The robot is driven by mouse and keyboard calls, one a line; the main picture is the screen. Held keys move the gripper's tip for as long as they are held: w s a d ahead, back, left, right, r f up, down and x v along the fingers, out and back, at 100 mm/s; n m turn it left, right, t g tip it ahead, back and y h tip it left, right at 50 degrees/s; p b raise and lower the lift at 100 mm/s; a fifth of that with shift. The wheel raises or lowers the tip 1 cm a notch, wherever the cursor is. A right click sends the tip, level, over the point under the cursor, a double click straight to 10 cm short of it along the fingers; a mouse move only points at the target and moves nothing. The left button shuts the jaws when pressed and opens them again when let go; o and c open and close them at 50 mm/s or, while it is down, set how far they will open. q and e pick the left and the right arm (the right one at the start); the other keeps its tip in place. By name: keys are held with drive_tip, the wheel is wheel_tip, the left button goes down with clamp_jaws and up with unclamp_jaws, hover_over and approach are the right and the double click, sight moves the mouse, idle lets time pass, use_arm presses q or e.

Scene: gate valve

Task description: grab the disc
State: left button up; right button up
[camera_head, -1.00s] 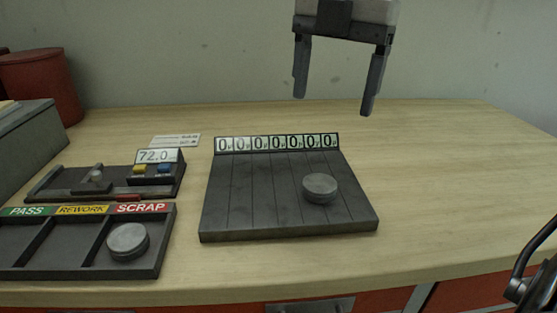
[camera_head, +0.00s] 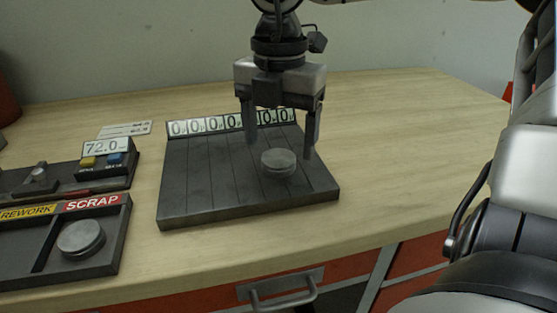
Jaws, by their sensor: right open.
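A grey metal disc (camera_head: 279,163) lies flat on the right part of a dark slotted board (camera_head: 200,200). My right gripper (camera_head: 280,147) points down over the board with its two fingers spread. Its fingers appear to either side of the disc, slightly behind and above it, and nothing is between them. Whether the fingertips touch the board is hard to tell. A second grey disc (camera_head: 81,238) lies in the SCRAP compartment of the sorting tray (camera_head: 118,255). My left gripper is out of view.
A row of number tiles (camera_head: 200,125) stands along the board's back edge, partly hidden by my gripper. A gauge reading 72.0 (camera_head: 106,147) with yellow and blue buttons stands at the left. The wooden table (camera_head: 400,140) is clear on the right.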

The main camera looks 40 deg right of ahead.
sight(278, 163)
drive_tip(key=shift+f, duration=1.4)
drive_tip(key=shift+w, duration=0.1)
drive_tip(key=c, duration=1.3)
drive_tip(key=shift+r, duration=0.2)
